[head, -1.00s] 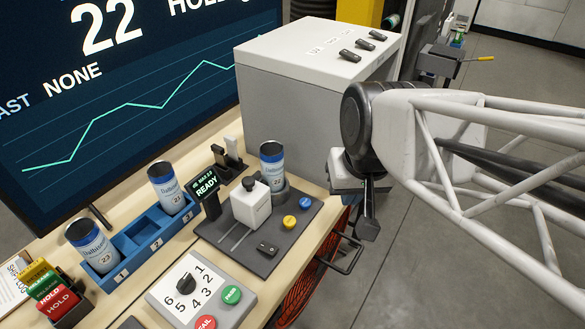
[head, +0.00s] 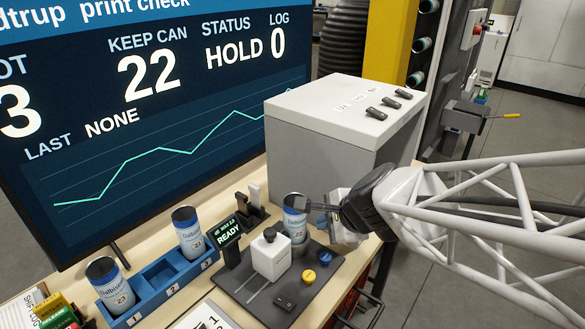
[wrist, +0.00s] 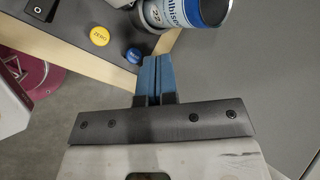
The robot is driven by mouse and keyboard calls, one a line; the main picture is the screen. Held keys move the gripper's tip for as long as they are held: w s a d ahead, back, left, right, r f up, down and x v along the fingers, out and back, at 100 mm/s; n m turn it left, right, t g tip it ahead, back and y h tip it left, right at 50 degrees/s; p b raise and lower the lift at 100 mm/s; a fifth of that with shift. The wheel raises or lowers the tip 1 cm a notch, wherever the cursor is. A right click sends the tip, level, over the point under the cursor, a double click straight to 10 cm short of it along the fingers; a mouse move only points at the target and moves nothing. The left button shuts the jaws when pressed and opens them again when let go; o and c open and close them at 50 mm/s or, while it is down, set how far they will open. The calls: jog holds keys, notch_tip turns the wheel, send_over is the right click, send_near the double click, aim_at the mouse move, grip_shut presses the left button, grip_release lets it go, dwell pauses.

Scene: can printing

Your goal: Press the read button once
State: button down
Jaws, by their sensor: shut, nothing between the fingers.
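A blue button (head: 325,257) sits beside a yellow button (head: 309,276) on the dark plate (head: 262,303) of the tester. In the wrist view the yellow button (wrist: 99,35) reads ZERO; the blue button (wrist: 134,56) has a label too small to read. The small display (head: 228,233) shows READY. A blue and white can (head: 295,228) stands in the tester, behind the buttons. My gripper (head: 300,203) is at the can's upper right in the head view. Its blue fingertips (wrist: 156,62) are together and empty, just right of the blue button in the wrist view.
A large grey cabinet (head: 330,135) stands behind the tester. A blue rack (head: 155,290) with two cans is at left. A black rocker switch (head: 285,302) is on the plate's front. Open floor lies to the right.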

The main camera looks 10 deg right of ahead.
aim_at(324, 258)
jog(key=w+m, duration=0.1)
jog(key=w+f+m, duration=0.1)
jog(key=m, duration=0.1)
jog(key=w+d+f+m+t, duration=0.1)
jog(key=m, duration=0.1)
jog(key=shift+w+d, duration=0.1)
jog(key=shift+f, duration=0.3)
jog(key=shift+f, duration=4.15)
jog(key=shift+f, duration=1.35)
dwell(0.8)
jog(key=shift+r, duration=1.3)
